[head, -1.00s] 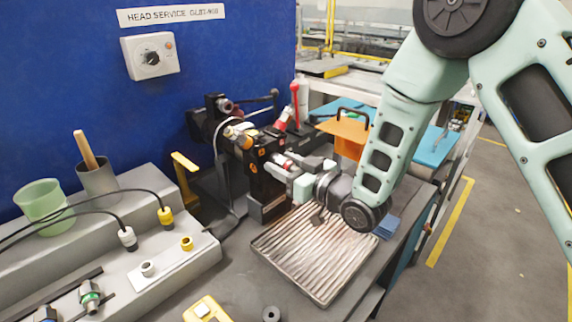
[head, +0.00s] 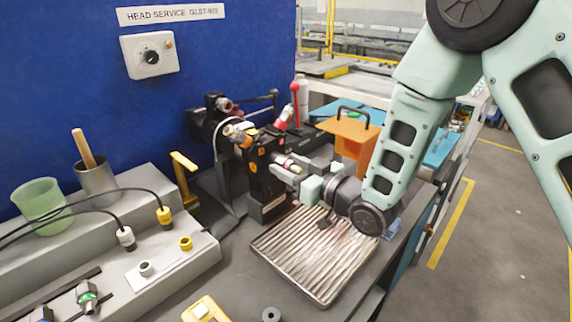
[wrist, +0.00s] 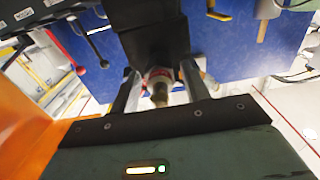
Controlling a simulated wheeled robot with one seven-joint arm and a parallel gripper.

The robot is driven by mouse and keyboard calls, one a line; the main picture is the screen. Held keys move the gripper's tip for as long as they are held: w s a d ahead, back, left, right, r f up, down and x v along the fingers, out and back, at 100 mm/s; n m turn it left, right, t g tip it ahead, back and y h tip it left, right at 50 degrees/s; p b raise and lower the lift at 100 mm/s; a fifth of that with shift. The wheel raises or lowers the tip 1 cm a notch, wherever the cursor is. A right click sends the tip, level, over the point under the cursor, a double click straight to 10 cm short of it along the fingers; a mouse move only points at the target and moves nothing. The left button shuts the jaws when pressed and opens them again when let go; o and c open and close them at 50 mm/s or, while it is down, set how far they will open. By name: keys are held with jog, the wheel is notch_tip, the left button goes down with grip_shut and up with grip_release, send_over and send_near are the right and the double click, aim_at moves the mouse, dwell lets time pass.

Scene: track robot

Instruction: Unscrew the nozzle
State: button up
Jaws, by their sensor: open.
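The nozzle (wrist: 160,92) has a brass-coloured tip on a pale and red collar and points out of a black head block (head: 262,165). In the wrist view it sits between the two fingers of my gripper (wrist: 160,78), with a visible gap on each side. In the head view my gripper (head: 290,170) is at the front of the block, jaws open around the red and pale nozzle end (head: 288,162). The fingers partly hide the nozzle there, and I cannot tell how deep it lies between them.
A ribbed metal tray (head: 315,255) lies below my gripper. An orange box with a handle (head: 350,137) stands behind the arm. A red-knobbed lever (head: 294,92) rises behind the block. A grey stepped fixture with cables (head: 185,260) and a green cup (head: 42,203) are at left.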

dwell(0.3)
jog(key=m, duration=0.3)
jog(key=shift+d+m, duration=0.1)
jog(key=shift+m, duration=0.3)
jog(key=m+p, duration=0.1)
jog(key=m, duration=0.4)
jog(key=shift+r, duration=0.1)
jog(key=m, duration=0.3)
jog(key=shift+p, duration=0.35)
jog(key=shift+m+p, duration=0.4)
jog(key=shift+m, duration=0.7)
jog(key=m+p, duration=0.1)
jog(key=m, duration=0.3)
jog(key=m+p, duration=0.1)
jog(key=m, duration=0.5)
jog(key=shift+p, duration=0.4)
